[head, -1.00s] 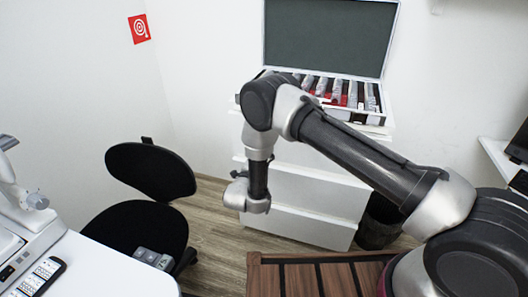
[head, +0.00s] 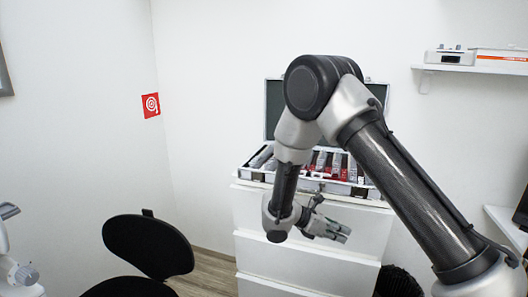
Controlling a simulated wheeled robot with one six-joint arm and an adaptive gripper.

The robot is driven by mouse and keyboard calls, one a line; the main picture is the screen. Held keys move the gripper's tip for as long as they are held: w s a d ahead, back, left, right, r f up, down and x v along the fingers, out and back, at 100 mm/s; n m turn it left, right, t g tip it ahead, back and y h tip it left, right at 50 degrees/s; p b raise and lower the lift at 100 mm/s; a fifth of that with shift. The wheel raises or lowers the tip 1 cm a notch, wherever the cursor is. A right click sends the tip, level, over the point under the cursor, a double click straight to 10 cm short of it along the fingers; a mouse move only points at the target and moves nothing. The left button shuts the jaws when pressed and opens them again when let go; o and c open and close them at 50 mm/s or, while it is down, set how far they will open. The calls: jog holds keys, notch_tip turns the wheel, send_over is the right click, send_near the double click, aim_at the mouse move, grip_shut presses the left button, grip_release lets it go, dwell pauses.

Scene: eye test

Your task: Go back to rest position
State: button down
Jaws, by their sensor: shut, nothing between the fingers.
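My gripper (head: 338,232) shows in the head view in front of the white drawer cabinet, just below its top edge. Its fingers point to the right and look closed, with nothing held between them. My arm is bent, with its elbow high in front of the open case and the forearm hanging down to the wrist. The arm hides part of the case and cabinet.
The white drawer cabinet (head: 262,258) carries an open case (head: 352,188) with several items inside. A black chair (head: 148,245) stands at the lower left. A wall shelf (head: 470,70) holds devices at the upper right. A red sign (head: 151,105) hangs on the wall.

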jog(key=s+d+r+m+t+y, duration=0.1)
jog(key=s+d+r+m+y, duration=0.3)
jog(key=s+r+m, duration=0.3)
jog(key=s+d+r+m+t+y, duration=0.1)
jog(key=s+d+r+m+y, duration=0.3)
jog(key=s+r+m, duration=0.3)
jog(key=s+d+r+m+t+y, duration=0.1)
jog(key=s+d+r+m+y, duration=0.3)
jog(key=s+r+m, duration=0.3)
jog(key=s+r, duration=0.4)
jog(key=r, duration=0.2)
jog(key=shift+s+d+r+m, duration=0.15)
jog(key=shift+s+m, duration=0.15)
jog(key=shift+s, duration=0.1)
